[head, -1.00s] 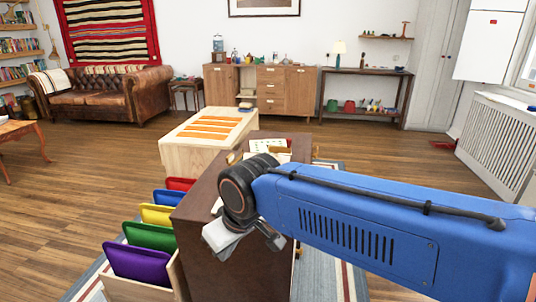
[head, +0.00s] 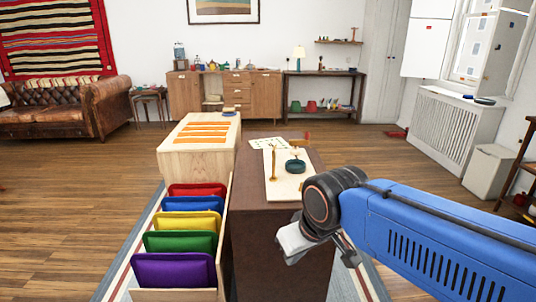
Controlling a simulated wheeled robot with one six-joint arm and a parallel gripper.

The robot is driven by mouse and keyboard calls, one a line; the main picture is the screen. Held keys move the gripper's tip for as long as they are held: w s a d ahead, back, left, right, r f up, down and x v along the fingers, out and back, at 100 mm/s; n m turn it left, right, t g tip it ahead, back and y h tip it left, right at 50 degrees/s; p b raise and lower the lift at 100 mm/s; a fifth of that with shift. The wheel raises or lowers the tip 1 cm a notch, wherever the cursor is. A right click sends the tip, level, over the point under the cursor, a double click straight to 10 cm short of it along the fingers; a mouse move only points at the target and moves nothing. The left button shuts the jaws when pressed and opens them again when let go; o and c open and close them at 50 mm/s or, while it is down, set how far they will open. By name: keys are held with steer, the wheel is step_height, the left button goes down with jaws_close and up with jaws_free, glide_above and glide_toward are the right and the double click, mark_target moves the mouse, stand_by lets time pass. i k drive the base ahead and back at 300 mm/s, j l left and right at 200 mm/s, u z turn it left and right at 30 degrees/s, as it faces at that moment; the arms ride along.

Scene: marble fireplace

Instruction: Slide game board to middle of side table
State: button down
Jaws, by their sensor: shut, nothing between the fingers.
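A dark brown block-like table (head: 270,225) stands in front of me. A pale flat board (head: 278,192) lies on its top, with a dark teal dish (head: 295,166) and a small upright wooden piece (head: 273,162) on it. A whitish sheet or board with green marks (head: 264,143) lies at the far edge of the top. I cannot tell which of these is the game board. My gripper (head: 322,254) is shut and empty, in front of the table's right side and apart from the boards. My wrist hides the top's near right corner.
A rack of coloured folders (head: 180,269) stands left of the dark table. A pale wooden chest with orange strips (head: 195,160) stands behind it. A small table (head: 148,96) is beside the sofa (head: 60,110). Wooden floor is open at the right, before the radiator cover (head: 452,128).

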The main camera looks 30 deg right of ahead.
mark_target(269, 142)
steer(key=i+j+z, duration=0.1)
steer(key=j, duration=0.2)
steer(key=i+j+z, duration=0.15)
steer(key=i+j, duration=0.6)
steer(key=i, duration=0.15)
steer(key=l+z, duration=0.05)
